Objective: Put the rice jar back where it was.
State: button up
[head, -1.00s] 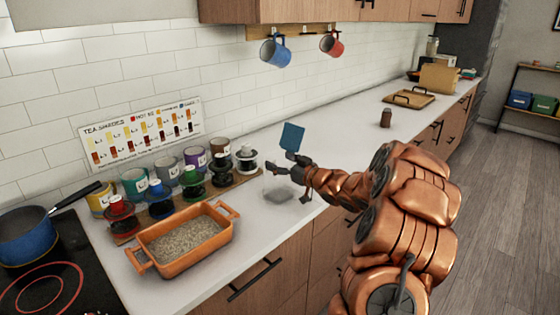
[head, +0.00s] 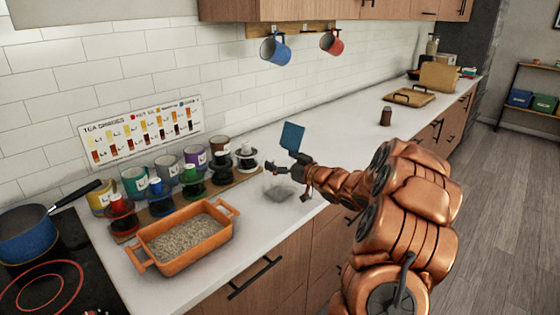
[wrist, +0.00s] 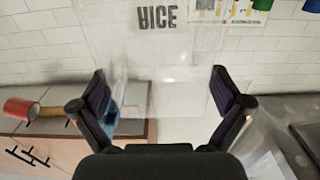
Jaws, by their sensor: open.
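The rice jar (head: 279,190) is a clear container standing on the white counter, with a greyish layer in its bottom. In the wrist view the clear jar (wrist: 150,55) shows its RICE label inverted. My gripper (head: 286,178) is at the jar's upper part. In the wrist view the spread fingers of my gripper (wrist: 163,92) stand at either side of the jar; whether they touch it is unclear. The orange dish (head: 165,258) left of the jar holds a layer of grains.
Several lidded jars (head: 190,184) stand on a wooden board left of the rice jar. A blue flat panel (head: 292,137) shows just above my gripper. A small brown jar (head: 386,117) stands farther right. The counter between is clear.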

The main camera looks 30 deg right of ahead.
jog(key=b+v, duration=0.2)
jog(key=v, duration=1)
jog(key=s+a+f+m+g+h, duration=0.1)
jog(key=s+a+f+g, duration=0.1)
jog(key=s+a+g, duration=0.4)
jog(key=s+a+f+g+h, duration=0.1)
jog(key=s+a+f+g, duration=0.2)
jog(key=s+a+g, duration=0.4)
jog(key=s+a+f+m+g+h, duration=0.1)
jog(key=s+a+g, duration=0.5)
jog(key=s+a, duration=1.2)
jog(key=s+f+h, duration=0.1)
jog(key=s+f, duration=0.1)
jog(key=s, duration=0.2)
jog(key=shift+s+m, duration=0.3)
jog(key=shift+s, duration=0.1)
jog(key=shift+r, duration=0.1)
